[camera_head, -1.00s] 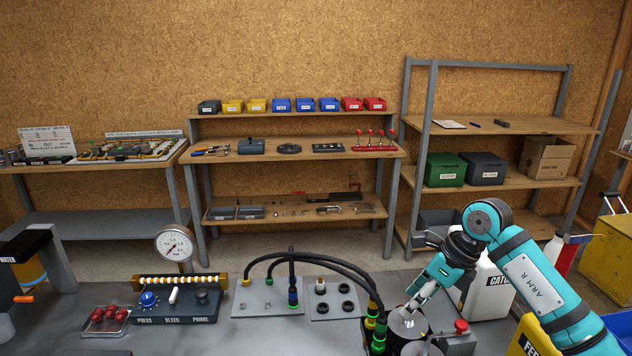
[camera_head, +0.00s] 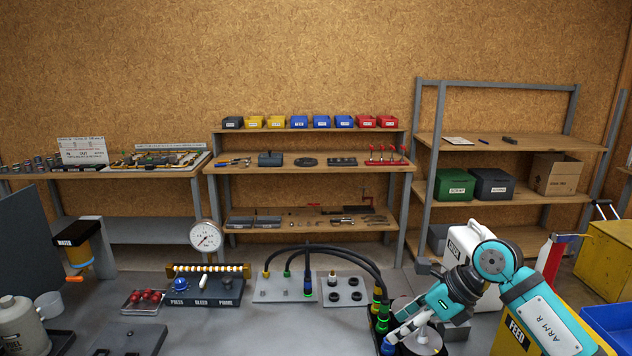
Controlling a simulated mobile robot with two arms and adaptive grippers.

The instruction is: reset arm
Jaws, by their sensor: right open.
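My right arm (camera_head: 540,310) comes in from the right, teal with an "ARM R" label. Its gripper (camera_head: 398,335) points down and to the left at the front of the bench. It is open, with nothing visible held in it. The fingers are close to the upright hose connectors (camera_head: 381,316) with yellow and green rings, and in front of a round metal part (camera_head: 425,342). I cannot tell whether they touch either one. My left gripper is not in view.
On the grey bench (camera_head: 250,335) stand a pressure gauge (camera_head: 206,237), a control block (camera_head: 200,288) and two fitting plates (camera_head: 286,289). A white canister (camera_head: 462,240) is behind my right arm. A yellow "FEED" container (camera_head: 512,338) stands beside it. Shelves (camera_head: 310,170) line the wall.

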